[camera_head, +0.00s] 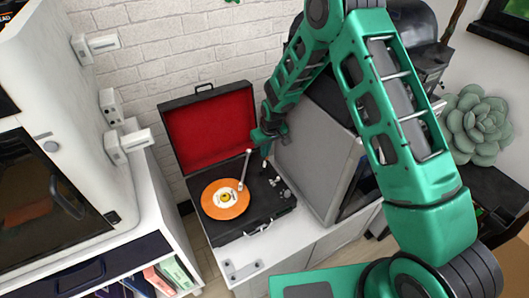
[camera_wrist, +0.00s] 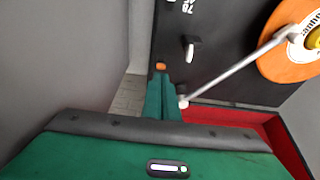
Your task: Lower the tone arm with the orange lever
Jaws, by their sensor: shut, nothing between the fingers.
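The black suitcase record player (camera_head: 240,222) stands open on a white cabinet, its red-lined lid (camera_head: 208,128) raised. An orange record (camera_head: 225,199) with a pale label lies on it. The silver tone arm (camera_head: 244,168) reaches over the record; it also shows in the wrist view (camera_wrist: 235,68). I cannot tell whether its tip touches the record. The small orange lever (camera_wrist: 160,66) shows just beyond my fingertips in the wrist view. My gripper (camera_wrist: 160,77) is shut and empty, pointing down at the deck beside the tone arm's base. Whether it touches the lever is unclear.
A grey box-like machine (camera_head: 315,160) stands close on the right of the player. A white-framed machine (camera_head: 60,150) stands on the left. Knobs (camera_head: 281,188) sit on the deck's right side; a white switch (camera_wrist: 190,50) shows near the lever. A brick wall is behind.

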